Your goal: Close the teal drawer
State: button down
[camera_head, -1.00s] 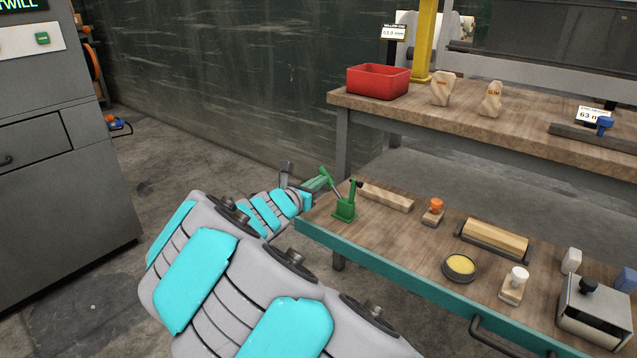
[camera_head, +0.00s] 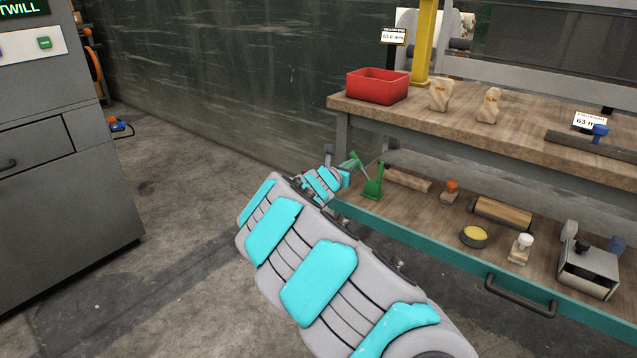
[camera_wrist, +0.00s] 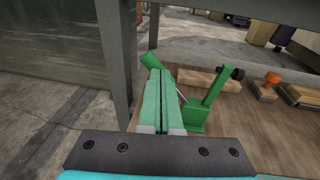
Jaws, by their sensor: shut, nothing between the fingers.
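The teal drawer (camera_head: 430,250) is a shallow wooden-bottomed tray with a teal front edge and a dark bar handle (camera_head: 520,296), under the workbench (camera_head: 470,125). It still sticks out somewhat from below the bench top. My gripper (camera_head: 352,160) is at the drawer's left end, beside the green lever tool (camera_head: 373,183) standing in it. In the wrist view my gripper (camera_wrist: 161,85) is shut with its green fingers together and nothing between them. The green tool (camera_wrist: 205,108) is just right of the fingers; I cannot tell whether they touch. The handle is not in the wrist view.
The drawer holds a wooden block (camera_head: 408,180), an orange-knobbed stamp (camera_head: 450,191), a roller (camera_head: 502,212), a yellow-filled bowl (camera_head: 473,237) and a metal box (camera_head: 588,270). A bench leg (camera_wrist: 117,60) stands close left of my fingers. A red bin (camera_head: 377,87) sits on the bench.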

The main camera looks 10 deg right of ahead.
jog(key=s+d+r+p+x, duration=0.1)
jog(key=p+x, duration=0.1)
jog(key=x, duration=1.1)
jog(key=shift+d+r, duration=0.4)
jog(key=shift+r, duration=0.05)
